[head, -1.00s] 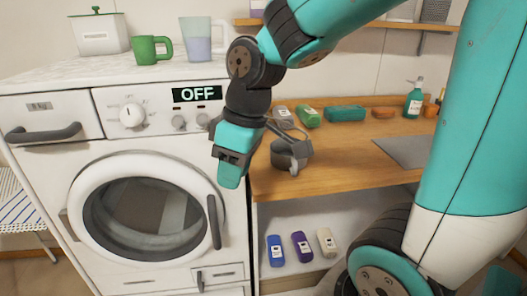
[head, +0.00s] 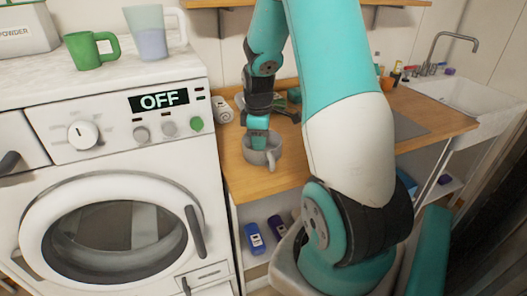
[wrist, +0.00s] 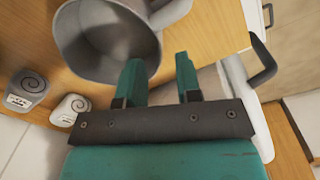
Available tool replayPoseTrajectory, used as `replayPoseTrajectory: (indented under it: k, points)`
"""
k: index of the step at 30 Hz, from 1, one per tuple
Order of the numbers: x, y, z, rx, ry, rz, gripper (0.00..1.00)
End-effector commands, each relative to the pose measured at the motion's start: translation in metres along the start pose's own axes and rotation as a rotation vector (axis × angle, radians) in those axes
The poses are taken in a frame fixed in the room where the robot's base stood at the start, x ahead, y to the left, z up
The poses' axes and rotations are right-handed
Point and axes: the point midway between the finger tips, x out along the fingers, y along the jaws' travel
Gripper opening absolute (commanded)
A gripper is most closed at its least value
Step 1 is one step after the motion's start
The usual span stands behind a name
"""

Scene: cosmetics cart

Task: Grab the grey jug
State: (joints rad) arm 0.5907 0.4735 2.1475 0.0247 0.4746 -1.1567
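The grey jug (head: 262,154) stands on the wooden counter, right of the washing machine, with its handle toward the front. In the wrist view the jug (wrist: 82,45) fills the upper left, its round mouth toward the camera and its handle at the top. My gripper (head: 258,142) is just above and at the jug's mouth. In the wrist view my gripper (wrist: 160,68) has its two fingers apart. The left finger overlaps the mouth and the right finger lies outside the rim. I cannot tell whether either touches the jug.
The washing machine (head: 110,190) stands left, with a green mug (head: 88,50) and a translucent jug (head: 150,35) on top. A sink (head: 465,95) is at the right.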

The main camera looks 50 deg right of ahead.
Motion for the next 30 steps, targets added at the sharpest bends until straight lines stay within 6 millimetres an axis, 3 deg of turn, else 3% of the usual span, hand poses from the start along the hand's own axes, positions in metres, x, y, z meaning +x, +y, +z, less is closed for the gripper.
replayPoseTrajectory:
  k: [8, 18, 25, 26, 30]
  points:
    - [0.023, 0.000, 0.000, 0.003, -0.001, -0.002, 0.32]
    - [0.066, 0.000, -0.003, 0.004, 0.000, -0.001, 0.32]
    - [0.069, 0.001, -0.003, 0.004, 0.001, 0.001, 0.32]
    - [0.069, 0.001, -0.003, 0.005, 0.001, 0.001, 0.29]
    - [0.069, 0.001, -0.003, 0.005, 0.001, 0.001, 0.00]
